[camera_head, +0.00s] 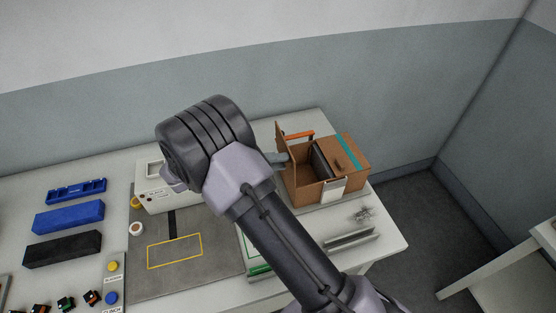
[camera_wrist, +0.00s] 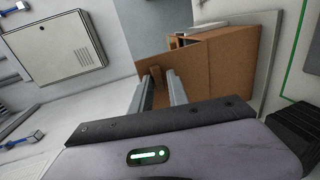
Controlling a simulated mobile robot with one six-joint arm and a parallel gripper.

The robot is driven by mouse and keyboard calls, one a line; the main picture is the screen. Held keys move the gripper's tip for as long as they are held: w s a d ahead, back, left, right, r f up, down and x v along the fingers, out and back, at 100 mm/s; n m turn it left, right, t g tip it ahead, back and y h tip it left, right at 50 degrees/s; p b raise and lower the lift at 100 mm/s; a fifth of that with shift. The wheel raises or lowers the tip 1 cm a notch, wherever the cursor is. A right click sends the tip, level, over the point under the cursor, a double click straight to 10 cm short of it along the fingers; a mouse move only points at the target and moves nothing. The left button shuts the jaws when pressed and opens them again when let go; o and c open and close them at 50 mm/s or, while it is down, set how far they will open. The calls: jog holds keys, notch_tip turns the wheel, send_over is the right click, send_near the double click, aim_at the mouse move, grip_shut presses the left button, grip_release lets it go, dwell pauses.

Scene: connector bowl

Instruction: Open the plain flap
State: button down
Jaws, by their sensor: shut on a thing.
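A brown box (camera_head: 307,190) stands at the right end of the table. Its plain flap (camera_head: 284,150) stands about upright at the left side of the opening. The other flap (camera_head: 358,155), with a teal stripe and a small tab, lies over the right part. My gripper (camera_head: 282,159) is at the outer face of the plain flap, its tips partly hidden by my arm. In the wrist view my gripper (camera_wrist: 160,77) is shut on a small brown tab (camera_wrist: 156,76) on the plain flap (camera_wrist: 205,68).
A dark panel (camera_head: 320,160) stands inside the box, and an orange bar (camera_head: 299,135) shows behind the plain flap. A white device (camera_head: 155,200) stands to the left. A metal channel (camera_head: 350,240) lies in front of the box. The wall is close behind.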

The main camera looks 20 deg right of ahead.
jog(key=shift+s+d+f, duration=0.1)
jog(key=shift+s+f, duration=0.15)
jog(key=shift+f, duration=0.1)
jog(key=c, duration=1.6)
grip_release()
jog(key=shift+o, duration=0.8)
jog(key=shift+w+d, duration=0.1)
jog(key=shift+w, duration=0.05)
jog(key=shift+r, duration=0.1)
jog(key=shift+r, duration=0.1)
jog(key=p+v, duration=0.3)
jog(key=v, duration=1.4)
jog(key=shift+a, duration=0.25)
jog(key=shift+r, duration=0.1)
